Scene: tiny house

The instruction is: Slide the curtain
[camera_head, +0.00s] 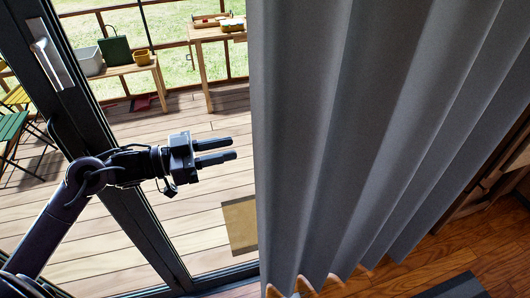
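A grey pleated curtain (345,130) hangs over the right half of the head view, its lower hem near the wooden floor. Its left edge runs almost straight down near the middle of the view. My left gripper (236,150) reaches in from the left, in front of the glass door. Its two fingers point right toward the curtain's left edge, with a gap between them and nothing held. The fingertips appear slightly apart from the curtain. My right gripper is not in the view.
A dark-framed glass door (125,200) with a light handle (48,50) stands at the left. A dark mat (458,287) lies on the indoor floor (440,258).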

